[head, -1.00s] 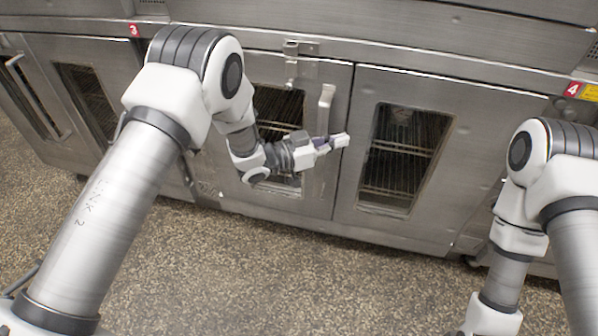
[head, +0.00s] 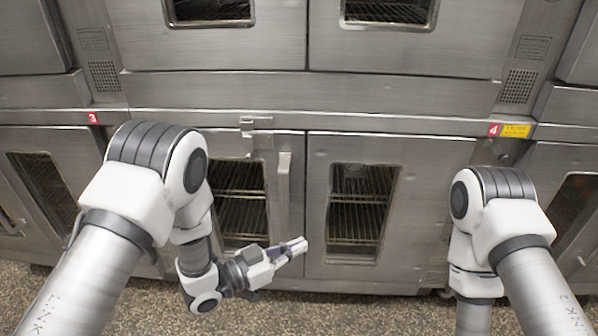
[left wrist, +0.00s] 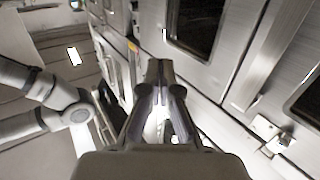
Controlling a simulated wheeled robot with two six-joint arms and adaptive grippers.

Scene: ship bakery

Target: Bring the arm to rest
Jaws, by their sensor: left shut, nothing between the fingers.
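My left gripper (head: 300,246) is shut and empty. In the head view it is in front of the lower oven doors, below the vertical door handle (head: 284,190), pointing right and slightly up. In the left wrist view the two fingers (left wrist: 160,68) of my left gripper meet at their tips. My left arm comes in from the lower left with its elbow bent. My right arm (head: 480,200) shows at the right with its elbow bent; its gripper is out of the picture.
A bank of steel ovens fills the background. The left lower oven door (head: 238,200) and right lower oven door (head: 358,215) look shut, with racks behind their windows. A latch (head: 257,128) sticks out above the handle. A strip of speckled floor (head: 385,312) is clear below.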

